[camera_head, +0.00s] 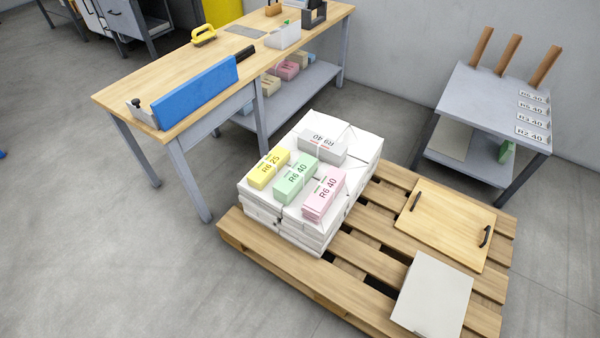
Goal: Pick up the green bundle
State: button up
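The green bundle (295,180) is a small banded block marked "R6 40". It lies on top of a stack of white bundles (262,215) on the wooden pallet. A yellow bundle (268,168) marked "R6 25" lies to its left, and a pink bundle (324,195) marked "R6 40" to its right. A grey-white bundle (322,147) marked "R9 40" lies behind it. The gaps between these bundles look narrow. My gripper is not in view.
The pallet (345,245) also holds a wooden board with two black handles (447,224) and a grey panel (432,297). A long workbench (180,78) stands behind to the left. A small grey table (490,100) stands at right. The floor at front left is clear.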

aim_at(285, 190)
jog(key=i+j+z, duration=0.1)
jog(key=j, duration=0.4)
jog(key=i+j, duration=0.25)
jog(key=j, duration=0.3)
jog(key=i+j+z, duration=0.15)
jog(key=j, duration=0.4)
jog(key=i+j, duration=0.2)
jog(key=j, duration=0.35)
jog(key=i+j+z, duration=0.15)
jog(key=j, duration=0.4)
jog(key=i+j+z, duration=0.1)
jog(key=j, duration=0.45)
jog(key=i+j, duration=0.1)
jog(key=j, duration=0.45)
jog(key=z, duration=0.05)
